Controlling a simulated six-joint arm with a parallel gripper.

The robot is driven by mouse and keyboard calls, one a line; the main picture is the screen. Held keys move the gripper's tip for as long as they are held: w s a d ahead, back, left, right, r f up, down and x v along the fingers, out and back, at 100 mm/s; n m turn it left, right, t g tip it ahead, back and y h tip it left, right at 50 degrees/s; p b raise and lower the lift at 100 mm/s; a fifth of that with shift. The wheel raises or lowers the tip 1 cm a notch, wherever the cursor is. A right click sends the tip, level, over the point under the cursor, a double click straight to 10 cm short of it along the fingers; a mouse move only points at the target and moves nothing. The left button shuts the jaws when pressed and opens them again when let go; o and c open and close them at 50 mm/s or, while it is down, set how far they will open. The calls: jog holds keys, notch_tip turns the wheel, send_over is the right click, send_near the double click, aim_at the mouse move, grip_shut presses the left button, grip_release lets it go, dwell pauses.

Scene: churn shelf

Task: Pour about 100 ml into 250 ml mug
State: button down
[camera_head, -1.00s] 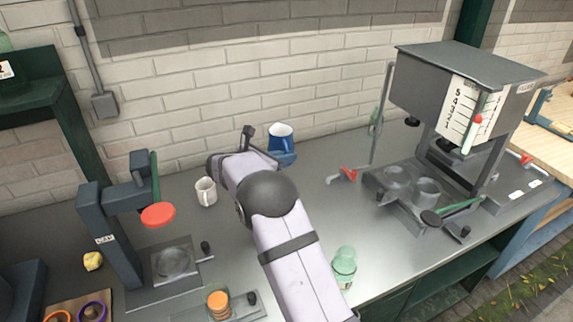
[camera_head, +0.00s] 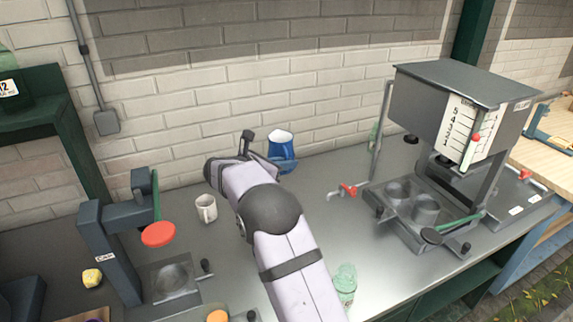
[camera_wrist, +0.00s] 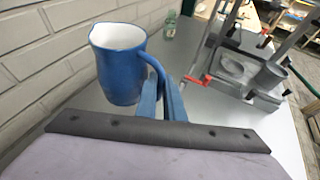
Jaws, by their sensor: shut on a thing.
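A blue pitcher (camera_head: 281,147) with a white inside is near the back wall, to the right of my arm's end in the head view. In the wrist view the blue pitcher (camera_wrist: 119,66) looks roughly upright, its handle on the right. My gripper (camera_wrist: 172,85) is shut on the pitcher's handle; in the head view my arm hides most of the gripper. I cannot tell whether the pitcher is lifted off the counter. A white mug (camera_head: 206,209) stands upright on the counter, left of my arm and apart from the pitcher. The contents of both are not visible.
A dark press with a red disc (camera_head: 158,234) stands left of the mug. A large grey machine with a number scale (camera_head: 462,135) stands on the right. A pale green jar (camera_head: 345,281) is near the front edge.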

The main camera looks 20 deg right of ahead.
aim_at(287, 155)
jog(key=shift+r+p, duration=1.85)
jog(key=shift+r, duration=0.65)
